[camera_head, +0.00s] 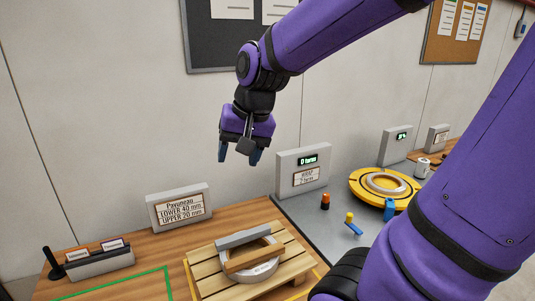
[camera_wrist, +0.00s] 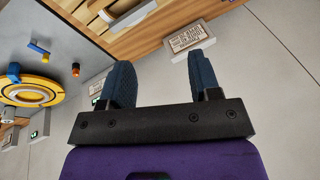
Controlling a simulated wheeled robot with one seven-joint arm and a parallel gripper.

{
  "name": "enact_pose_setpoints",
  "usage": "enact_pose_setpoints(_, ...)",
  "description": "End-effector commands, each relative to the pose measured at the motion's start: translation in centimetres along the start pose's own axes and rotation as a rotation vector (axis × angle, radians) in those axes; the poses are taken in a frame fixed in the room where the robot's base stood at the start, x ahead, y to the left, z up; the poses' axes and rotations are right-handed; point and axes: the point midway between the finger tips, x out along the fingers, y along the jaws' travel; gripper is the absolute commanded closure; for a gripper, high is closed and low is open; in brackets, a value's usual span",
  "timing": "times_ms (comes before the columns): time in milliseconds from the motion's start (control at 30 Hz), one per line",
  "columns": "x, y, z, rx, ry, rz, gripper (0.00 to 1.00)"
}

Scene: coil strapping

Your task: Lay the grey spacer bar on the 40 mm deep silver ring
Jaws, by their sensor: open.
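The grey spacer bar (camera_head: 243,237) lies across the back of a silver ring (camera_head: 262,272) on a wooden pallet, with a brown wooden bar (camera_head: 254,256) in front of it. The bars hide part of this ring, and I cannot tell its depth. A second pale silver ring (camera_head: 386,184) lies flat on the round yellow turntable at right. My gripper (camera_head: 239,156) is open and empty, high above and behind the pallet, pointing down. In the wrist view its two dark fingers (camera_wrist: 164,65) stand apart with nothing between them.
The slatted pallet (camera_head: 208,287) stands on the wooden table. Behind it is a sign (camera_head: 180,207) reading lower 40 mm, upper 20 mm. The grey bench at right holds an orange-black cylinder (camera_head: 325,201), a yellow-and-blue item (camera_head: 352,224) and the yellow turntable (camera_head: 357,190). A card holder (camera_head: 98,263) stands at left.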

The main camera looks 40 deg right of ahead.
Motion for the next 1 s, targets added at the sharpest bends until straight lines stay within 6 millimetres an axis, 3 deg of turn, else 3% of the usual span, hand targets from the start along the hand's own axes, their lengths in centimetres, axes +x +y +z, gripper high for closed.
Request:
enact_pose_setpoints(200, -4.3, 0.9, 4.8, -0.299, 0.094, 0.012, 0.43)
enact_pose_setpoints(400, -6.2, 2.0, 7.9, -0.488, 0.155, 0.048, 0.43)
enact_pose_setpoints(600, -6.7, 2.4, 8.9, -0.552, 0.174, 0.066, 0.43)
enact_pose_setpoints(1000, -6.7, 2.4, 8.9, -0.552, 0.173, 0.066, 0.43)
